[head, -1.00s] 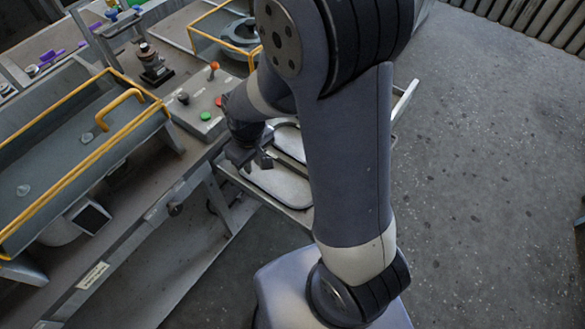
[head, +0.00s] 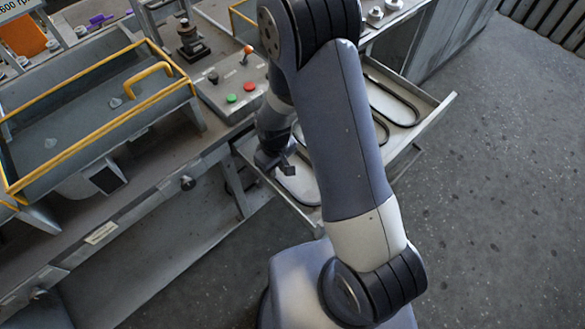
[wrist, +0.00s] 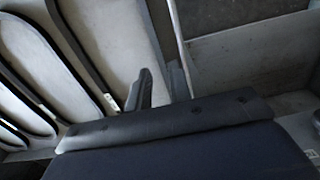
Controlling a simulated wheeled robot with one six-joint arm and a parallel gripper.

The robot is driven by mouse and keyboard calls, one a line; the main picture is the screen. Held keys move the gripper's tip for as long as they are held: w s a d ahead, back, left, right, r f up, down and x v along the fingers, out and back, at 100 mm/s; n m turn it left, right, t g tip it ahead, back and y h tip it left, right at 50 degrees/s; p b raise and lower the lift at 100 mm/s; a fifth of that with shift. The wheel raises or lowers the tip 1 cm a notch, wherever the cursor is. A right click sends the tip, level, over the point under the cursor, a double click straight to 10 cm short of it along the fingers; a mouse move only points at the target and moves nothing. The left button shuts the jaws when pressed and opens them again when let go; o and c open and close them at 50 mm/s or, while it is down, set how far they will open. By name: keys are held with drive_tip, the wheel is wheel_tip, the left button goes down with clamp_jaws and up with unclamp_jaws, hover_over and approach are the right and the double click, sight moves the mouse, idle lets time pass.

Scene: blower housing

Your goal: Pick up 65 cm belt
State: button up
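Several black belt loops lie in an open drawer (head: 436,112). In the head view one loop shows right of my arm, and another lies partly under my gripper (head: 276,163). In the wrist view a belt (wrist: 82,50) runs to just left of my gripper (wrist: 160,88), and another belt (wrist: 28,88) lies further left. Small pale labels on the belts are too small to read, so I cannot tell which is 65 cm. My gripper's fingers look apart, with no belt seen between them. It is over the drawer's left end, and my arm hides the drawer's middle.
A control box (head: 232,88) with buttons and a yellow-railed tray (head: 75,125) are on the bench left. The floor at right is clear.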

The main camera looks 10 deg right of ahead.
sight(279, 182)
drive_tip(key=shift+s+d+f+p, duration=0.1)
drive_tip(key=shift+f+p, duration=0.5)
drive_tip(key=shift+f, duration=1.75)
clamp_jaws()
